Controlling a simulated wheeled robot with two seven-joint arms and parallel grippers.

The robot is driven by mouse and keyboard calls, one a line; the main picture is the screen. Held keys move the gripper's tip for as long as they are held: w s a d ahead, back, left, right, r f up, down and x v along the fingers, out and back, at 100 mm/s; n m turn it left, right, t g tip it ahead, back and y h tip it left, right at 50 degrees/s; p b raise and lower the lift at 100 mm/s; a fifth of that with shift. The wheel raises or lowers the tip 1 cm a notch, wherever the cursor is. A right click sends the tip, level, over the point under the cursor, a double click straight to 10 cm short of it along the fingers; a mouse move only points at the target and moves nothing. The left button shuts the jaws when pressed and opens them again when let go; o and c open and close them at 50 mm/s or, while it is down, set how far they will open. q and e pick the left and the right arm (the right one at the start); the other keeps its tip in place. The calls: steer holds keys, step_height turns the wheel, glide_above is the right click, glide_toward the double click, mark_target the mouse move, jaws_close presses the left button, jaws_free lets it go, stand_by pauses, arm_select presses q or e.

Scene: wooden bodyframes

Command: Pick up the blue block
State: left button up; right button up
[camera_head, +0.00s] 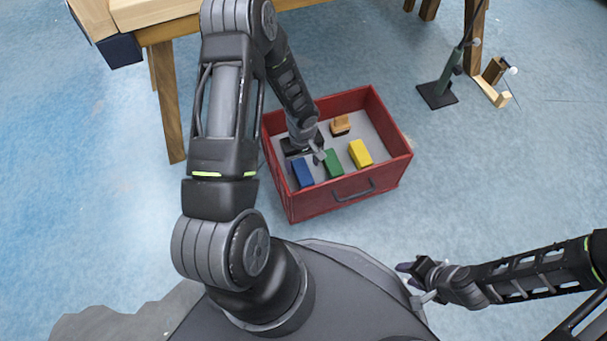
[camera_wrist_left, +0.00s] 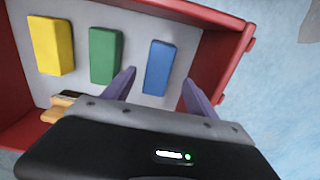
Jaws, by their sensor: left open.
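The blue block (camera_head: 303,173) lies in the red crate (camera_head: 345,202), at its near left side in the head view. In the left wrist view the blue block (camera_wrist_left: 159,67) shows between and beyond the two fingertips. My left gripper (camera_head: 318,157) is over the crate, open and empty, with its fingers (camera_wrist_left: 158,88) on either side of the block's lower end in the picture. I cannot tell the height gap between them. My right gripper (camera_head: 408,281) is far from the crate, at the lower right; its jaws are too small to judge.
A green block (camera_head: 333,163) lies beside the blue one, and a yellow block (camera_head: 360,153) lies further right. A wooden piece (camera_head: 340,125) is at the crate's back. A wooden table (camera_head: 150,15) stands at upper left. A dark stand (camera_head: 438,92) is on the floor right of the crate.

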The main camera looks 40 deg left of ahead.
mark_target(303, 171)
arm_select(q)
steer(key=shift+f, duration=0.85)
steer(key=f+b, duration=0.3)
steer(key=f, duration=0.2)
steer(key=shift+w+f, duration=0.15)
steer(key=shift+w, duration=0.05)
jaws_close()
stand_by(0.6)
